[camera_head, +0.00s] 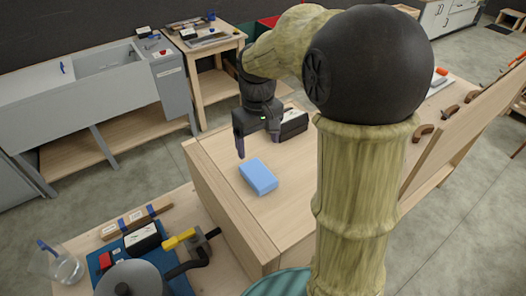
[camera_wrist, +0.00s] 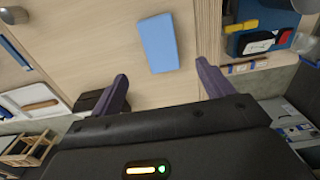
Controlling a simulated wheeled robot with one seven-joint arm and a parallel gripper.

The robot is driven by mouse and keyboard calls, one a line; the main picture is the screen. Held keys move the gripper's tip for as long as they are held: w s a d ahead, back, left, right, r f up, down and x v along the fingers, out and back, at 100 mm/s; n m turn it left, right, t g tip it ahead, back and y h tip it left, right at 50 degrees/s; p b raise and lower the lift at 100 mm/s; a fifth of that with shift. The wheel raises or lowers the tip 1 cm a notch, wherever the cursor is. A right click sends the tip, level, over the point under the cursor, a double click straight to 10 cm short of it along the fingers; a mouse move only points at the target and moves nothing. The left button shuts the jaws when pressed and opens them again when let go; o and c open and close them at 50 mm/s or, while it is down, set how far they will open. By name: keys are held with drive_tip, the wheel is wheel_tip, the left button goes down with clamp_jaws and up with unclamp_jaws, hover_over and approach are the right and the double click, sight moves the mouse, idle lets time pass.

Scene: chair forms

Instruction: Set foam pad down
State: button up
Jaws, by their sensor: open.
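The foam pad (camera_head: 258,176) is a light blue block lying flat on the pale wooden bench top (camera_head: 225,150). My gripper (camera_head: 256,152) is above the bench just behind the pad, with its fingers pointing down. In the wrist view the foam pad (camera_wrist: 159,42) lies beyond the two purple-grey fingertips, apart from both. The fingers of my gripper (camera_wrist: 160,72) are wide apart with nothing between them. My arm hides part of the bench on the right in the head view.
A black-and-white box (camera_head: 293,124) stands on the bench behind my gripper. A grey sink (camera_head: 85,80) stands at far left. Bench top around the pad is clear.

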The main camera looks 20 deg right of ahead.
drive_tip(key=s+f+m+t, duration=0.1)
drive_tip(key=s+f, duration=0.2)
drive_tip(key=s+f+m, duration=0.1)
drive_tip(key=s+f, duration=0.2)
drive_tip(key=s, duration=0.1)
drive_tip(key=s+d+f+m+t, duration=0.1)
drive_tip(key=s+f, duration=0.1)
drive_tip(key=s, duration=0.2)
drive_tip(key=shift+s+d+f+m+t, duration=0.1)
drive_tip(key=shift+s+f+m+t, duration=0.1)
drive_tip(key=shift+f+m+t, duration=0.15)
drive_tip(key=shift+w+f, duration=0.1)
drive_tip(key=shift+s+b+x, duration=0.25)
drive_tip(key=shift+b+x, duration=0.85)
drive_tip(key=shift+b, duration=0.1)
